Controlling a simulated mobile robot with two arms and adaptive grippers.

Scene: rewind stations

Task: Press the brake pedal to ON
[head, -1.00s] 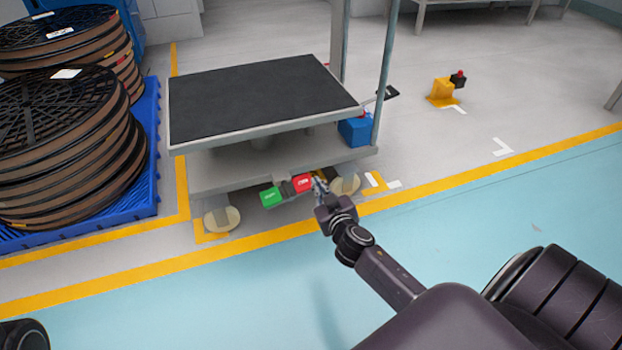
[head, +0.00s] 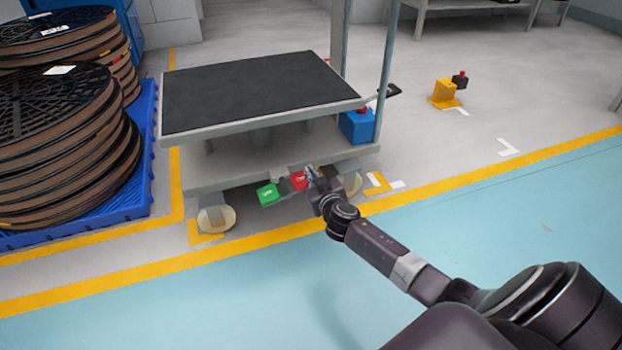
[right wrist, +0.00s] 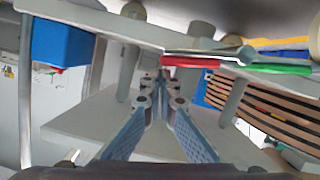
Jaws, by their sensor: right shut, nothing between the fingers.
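The pedal pair sits low at the front edge of a cart (head: 230,176). A green pedal (head: 267,194) is on the left and a red pedal (head: 299,180) on the right, both with small, unreadable white marks. In the right wrist view the red pedal (right wrist: 190,61) and green pedal (right wrist: 280,69) show edge-on, beyond the fingertips. My right gripper (head: 311,174) is shut and empty, its tips right beside the red pedal and covering part of its right side. I cannot tell whether they touch. My left gripper is out of view.
The cart has a black top (head: 260,92), a post, and a blue box (head: 356,126) with a red button on its lower deck. Cable reels (head: 70,150) stand on a blue pallet (head: 150,150) at left. A yellow stand (head: 444,93) is behind right. The blue-green floor in front is clear.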

